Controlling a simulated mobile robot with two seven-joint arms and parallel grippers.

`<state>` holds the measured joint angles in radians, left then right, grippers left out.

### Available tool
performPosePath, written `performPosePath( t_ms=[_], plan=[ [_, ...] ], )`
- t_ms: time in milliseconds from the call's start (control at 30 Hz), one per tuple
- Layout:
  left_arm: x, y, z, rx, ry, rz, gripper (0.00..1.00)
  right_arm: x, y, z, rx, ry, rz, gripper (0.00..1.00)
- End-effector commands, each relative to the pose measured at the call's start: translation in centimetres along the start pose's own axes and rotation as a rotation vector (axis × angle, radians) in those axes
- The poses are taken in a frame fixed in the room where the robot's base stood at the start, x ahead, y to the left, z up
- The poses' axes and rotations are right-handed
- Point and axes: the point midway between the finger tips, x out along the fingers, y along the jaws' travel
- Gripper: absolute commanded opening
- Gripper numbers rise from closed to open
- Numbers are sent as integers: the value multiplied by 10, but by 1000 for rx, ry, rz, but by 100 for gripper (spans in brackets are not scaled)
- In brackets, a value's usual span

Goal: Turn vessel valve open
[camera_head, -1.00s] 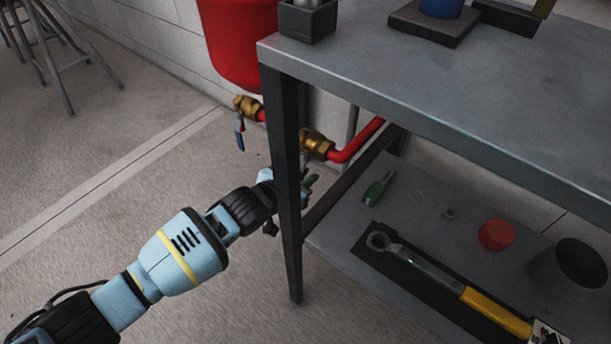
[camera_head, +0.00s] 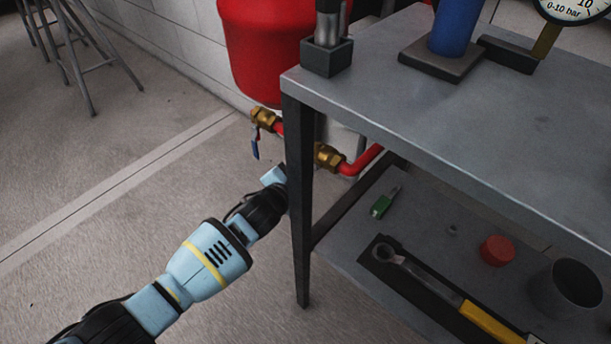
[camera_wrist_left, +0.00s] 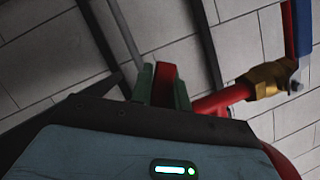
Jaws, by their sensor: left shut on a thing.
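Two brass valves sit on a red pipe under the red vessel (camera_head: 262,50). The left valve (camera_head: 263,117) has a blue lever (camera_head: 255,148) hanging down. The right valve (camera_head: 327,157) is partly behind the table leg, and its lever is hidden in the head view. In the left wrist view, the green fingers of my left gripper (camera_wrist_left: 165,90) are shut on a red handle (camera_wrist_left: 165,72). A brass valve (camera_wrist_left: 268,78) with a red-and-blue lever (camera_wrist_left: 299,28) shows to the right. In the head view, the table leg hides my fingertips. My right gripper is out of view.
The metal table's dark leg (camera_head: 299,210) stands close beside my left wrist. Its lower shelf holds a wrench (camera_head: 425,275), a red cap (camera_head: 497,250), a green item (camera_head: 384,203) and a dark cup (camera_head: 566,287).

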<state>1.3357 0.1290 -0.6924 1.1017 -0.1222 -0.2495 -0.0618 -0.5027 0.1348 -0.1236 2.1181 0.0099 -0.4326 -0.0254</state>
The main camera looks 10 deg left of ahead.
Motion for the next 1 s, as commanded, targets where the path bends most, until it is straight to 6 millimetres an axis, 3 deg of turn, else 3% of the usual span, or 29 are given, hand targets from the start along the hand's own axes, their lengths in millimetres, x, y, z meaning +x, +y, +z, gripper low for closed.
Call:
performPosePath(
  t_ms=[500, 533, 700, 1000],
  plan=[
    [0, -2, 1, 25, -1, -10, 0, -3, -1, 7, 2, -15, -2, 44],
    [0, -2, 1, 25, -1, -10, 18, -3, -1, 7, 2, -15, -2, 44],
    [0, -2, 1, 24, -1, -10, 39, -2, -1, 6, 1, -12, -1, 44],
    [-2, -2, 0, 24, -1, -10, 39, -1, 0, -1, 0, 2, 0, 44]
  ],
)
